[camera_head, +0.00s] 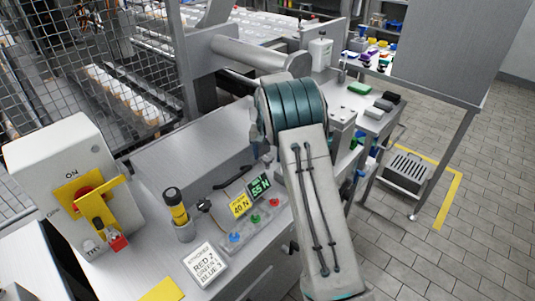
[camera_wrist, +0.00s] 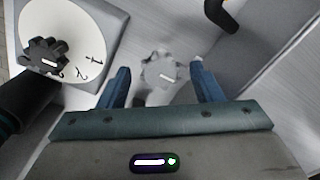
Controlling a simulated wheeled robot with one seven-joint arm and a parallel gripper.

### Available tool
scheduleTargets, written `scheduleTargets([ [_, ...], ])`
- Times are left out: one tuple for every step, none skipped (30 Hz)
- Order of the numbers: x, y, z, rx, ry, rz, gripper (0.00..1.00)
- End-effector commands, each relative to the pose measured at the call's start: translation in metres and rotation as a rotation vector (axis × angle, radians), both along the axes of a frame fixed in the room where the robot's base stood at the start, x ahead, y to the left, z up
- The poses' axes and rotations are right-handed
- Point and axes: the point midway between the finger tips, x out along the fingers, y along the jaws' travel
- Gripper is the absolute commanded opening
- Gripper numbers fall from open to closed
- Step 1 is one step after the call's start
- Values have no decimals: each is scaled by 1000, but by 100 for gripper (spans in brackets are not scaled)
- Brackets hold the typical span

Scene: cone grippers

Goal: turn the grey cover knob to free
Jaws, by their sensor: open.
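The grey cover knob (camera_wrist: 163,71), lobed and with a pale bar mark on it, shows in the wrist view on a light grey surface. My gripper (camera_wrist: 160,80) is open, with one blue finger to the left of the knob and one to the right. Both fingers look apart from it; how far the knob lies beyond the tips is hard to tell. In the camera_head view my arm hides the knob and the gripper.
A black lobed knob (camera_wrist: 46,57) on a white numbered dial (camera_wrist: 88,28) is at the upper left of the wrist view. The head view shows a switch box (camera_head: 62,165) with a yellow handle, a yellow-black torch-like tool (camera_head: 177,210) and a code card (camera_head: 206,265) on the bench.

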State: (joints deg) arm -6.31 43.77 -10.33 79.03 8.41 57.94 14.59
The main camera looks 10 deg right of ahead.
Motion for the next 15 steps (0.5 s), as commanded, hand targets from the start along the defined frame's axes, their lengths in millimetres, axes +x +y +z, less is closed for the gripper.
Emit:
scheduleTargets([
  [0,0,0,0,0,0,59],
  [0,0,0,0,0,0,59],
  [0,0,0,0,0,0,59],
  [0,0,0,0,0,0,59],
  [0,0,0,0,0,0,59],
  [0,0,0,0,0,0,56],
  [0,0,0,0,0,0,48],
  [0,0,0,0,0,0,40],
  [0,0,0,0,0,0,29],
  [0,0,0,0,0,0,20],
  [0,0,0,0,0,0,14],
  [0,0,0,0,0,0,14],
  [0,0,0,0,0,0,14],
  [0,0,0,0,0,0,15],
  [0,0,0,0,0,1,15],
])
